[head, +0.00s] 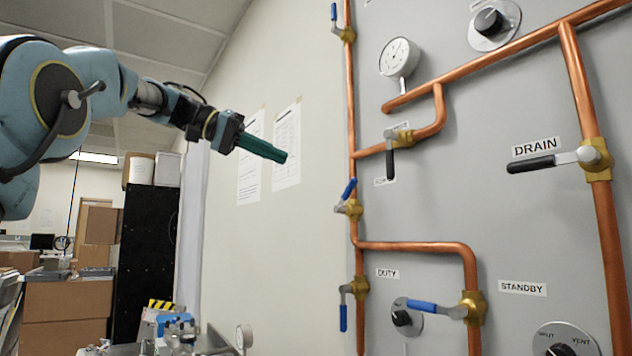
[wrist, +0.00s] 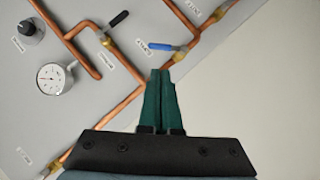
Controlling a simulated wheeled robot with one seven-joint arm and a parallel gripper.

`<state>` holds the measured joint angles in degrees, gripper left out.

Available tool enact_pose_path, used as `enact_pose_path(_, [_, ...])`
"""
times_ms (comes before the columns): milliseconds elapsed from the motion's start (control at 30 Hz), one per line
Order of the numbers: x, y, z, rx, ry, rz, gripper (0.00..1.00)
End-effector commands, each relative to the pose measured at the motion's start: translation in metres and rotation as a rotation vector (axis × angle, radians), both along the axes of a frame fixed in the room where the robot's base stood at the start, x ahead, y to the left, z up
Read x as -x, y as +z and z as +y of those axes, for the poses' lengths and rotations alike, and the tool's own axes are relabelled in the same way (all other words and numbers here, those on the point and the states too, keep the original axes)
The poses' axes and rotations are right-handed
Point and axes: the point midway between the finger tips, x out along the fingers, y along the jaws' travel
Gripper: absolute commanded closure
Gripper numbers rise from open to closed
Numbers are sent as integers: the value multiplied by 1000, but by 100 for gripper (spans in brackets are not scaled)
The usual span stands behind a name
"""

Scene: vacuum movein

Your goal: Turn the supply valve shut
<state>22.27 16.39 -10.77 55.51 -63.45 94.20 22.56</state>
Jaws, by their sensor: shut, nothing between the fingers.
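No label that I can read says supply, so I cannot tell which valve is the supply valve. In the head view, blue-handled valves sit on the left copper pipe at the top (head: 348,34), the middle (head: 350,208) and lower down (head: 356,287). The top and lower handles are along the pipe; the middle one is tilted. My gripper (head: 284,156) is shut and empty, with green fingers, left of the panel and apart from the valves. In the wrist view its fingertips (wrist: 160,72) appear just below a blue handle (wrist: 162,46) with an unreadable label.
A black-handled valve (head: 391,141), a drain valve (head: 592,160), another blue-handled valve (head: 470,307), and a gauge (head: 398,58) are on the grey panel (head: 500,215). Papers (head: 287,147) hang on the wall behind my gripper. Cardboard boxes (head: 66,312) stand at left.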

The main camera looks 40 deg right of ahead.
Motion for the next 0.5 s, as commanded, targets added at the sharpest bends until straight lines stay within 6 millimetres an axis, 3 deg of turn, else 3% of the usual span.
enact_pose_path(500, [44, -37, -80, -3, -3, -2, 100])
